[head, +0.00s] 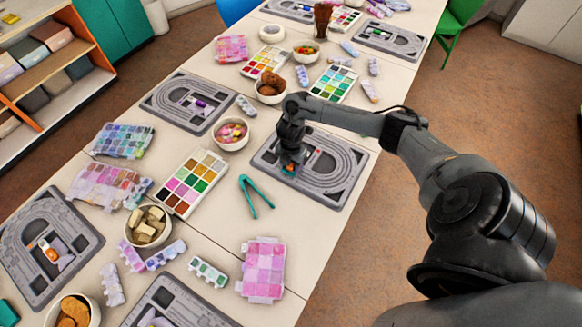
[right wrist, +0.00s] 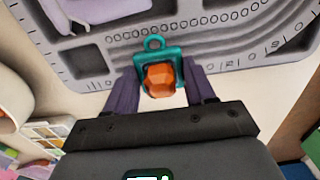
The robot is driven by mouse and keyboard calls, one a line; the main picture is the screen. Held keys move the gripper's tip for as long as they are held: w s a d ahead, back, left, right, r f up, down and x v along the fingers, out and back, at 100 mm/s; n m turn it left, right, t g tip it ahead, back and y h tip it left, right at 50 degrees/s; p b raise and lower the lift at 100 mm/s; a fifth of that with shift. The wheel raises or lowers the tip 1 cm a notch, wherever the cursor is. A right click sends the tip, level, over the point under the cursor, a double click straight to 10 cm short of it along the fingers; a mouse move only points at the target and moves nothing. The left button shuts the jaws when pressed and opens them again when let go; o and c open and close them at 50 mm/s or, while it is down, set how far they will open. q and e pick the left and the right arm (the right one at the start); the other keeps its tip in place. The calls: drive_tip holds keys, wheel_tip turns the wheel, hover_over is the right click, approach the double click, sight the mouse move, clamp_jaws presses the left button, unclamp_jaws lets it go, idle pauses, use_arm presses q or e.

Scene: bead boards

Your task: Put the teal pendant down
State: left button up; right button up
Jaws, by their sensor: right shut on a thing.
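The teal pendant (right wrist: 174,55) has a small ring at its top and a faceted orange stone in its middle. My right gripper (right wrist: 160,88) is shut on it, with one dark finger on each side. In the head view the pendant (head: 288,170) is a small teal and orange spot below my right gripper (head: 289,160), over the left part of a grey bead board (head: 345,185). I cannot tell whether the pendant touches the board. My left gripper is not in view.
Teal tweezers (head: 256,197) lie on the table left of the board. A bowl of pink and yellow pieces (head: 231,147) and a bead tray (head: 188,184) stand farther left. A pink bead box (head: 263,268) lies nearer. The table's right edge runs close to the board.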

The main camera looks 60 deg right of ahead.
drive_tip(key=shift+f, duration=0.8)
drive_tip(key=shift+f, duration=0.15)
drive_tip(key=o, duration=1)
